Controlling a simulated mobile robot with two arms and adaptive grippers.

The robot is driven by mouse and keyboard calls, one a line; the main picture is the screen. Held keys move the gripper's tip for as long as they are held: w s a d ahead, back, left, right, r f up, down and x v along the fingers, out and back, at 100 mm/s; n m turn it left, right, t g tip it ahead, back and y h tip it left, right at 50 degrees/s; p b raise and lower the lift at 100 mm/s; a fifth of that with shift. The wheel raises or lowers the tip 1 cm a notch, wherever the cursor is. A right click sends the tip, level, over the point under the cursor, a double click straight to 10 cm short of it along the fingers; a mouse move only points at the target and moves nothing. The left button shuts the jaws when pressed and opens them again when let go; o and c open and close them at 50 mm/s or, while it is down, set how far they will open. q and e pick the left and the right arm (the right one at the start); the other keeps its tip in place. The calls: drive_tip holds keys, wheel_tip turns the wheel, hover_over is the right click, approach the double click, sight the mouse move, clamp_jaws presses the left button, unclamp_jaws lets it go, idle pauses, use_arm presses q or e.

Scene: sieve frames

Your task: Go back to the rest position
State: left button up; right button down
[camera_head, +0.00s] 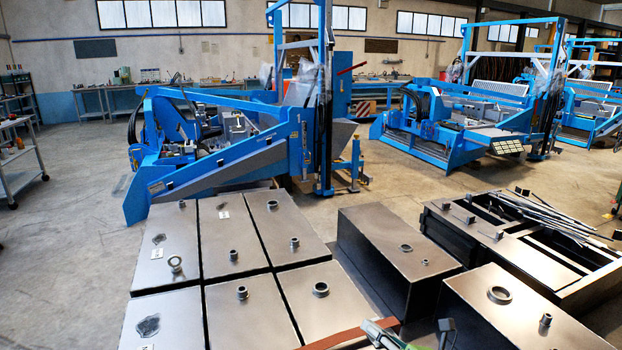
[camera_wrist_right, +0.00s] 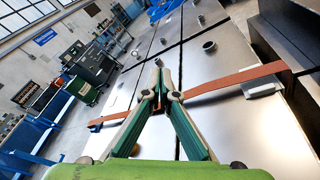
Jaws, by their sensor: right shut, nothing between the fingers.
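My right gripper (camera_head: 384,333) shows only in part at the bottom edge of the head view, over the near metal boxes. In the right wrist view my right gripper (camera_wrist_right: 159,68) has its green and pale fingers together at the tips, with nothing between them. A reddish-brown strip (camera_head: 349,336) lies close beside the gripper at the bottom of the head view. In the wrist view the strip (camera_wrist_right: 235,80) passes behind the fingers. My left gripper is not in either view.
Metal boxes with round fittings (camera_head: 235,236) fill the near middle. A separate metal box (camera_head: 395,238) and an open dark frame with loose bars (camera_head: 520,225) stand at right. Blue machines (camera_head: 230,165) stand behind. Bare floor (camera_head: 60,235) lies at left, with a cart (camera_head: 20,165).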

drive_tip(key=s+d+r+m+t+h, duration=0.4)
drive_tip(key=d+r+m+t+h, duration=0.3)
drive_tip(key=m, duration=1)
drive_tip(key=s+d+f+m+g+h, duration=0.5)
drive_tip(key=d+f+m+h, duration=0.15)
drive_tip(key=m, duration=0.25)
drive_tip(key=s+a+f+m+g+y, duration=0.2)
drive_tip(key=s+f+m+g, duration=0.5)
drive_tip(key=s+f, duration=0.7)
drive_tip(key=s+a+g+y, duration=0.3)
drive_tip(key=s+a+g, duration=0.25)
drive_tip(key=s, duration=0.65)
wheel_tip(320, 180, down, 27)
drive_tip(key=s, duration=0.2)
drive_tip(key=s+d+f+g, duration=0.2)
drive_tip(key=s+f, duration=1.4)
drive_tip(key=s, duration=0.1)
drive_tip(key=shift+d+f+h, duration=0.15)
drive_tip(key=shift+d+h, duration=0.2)
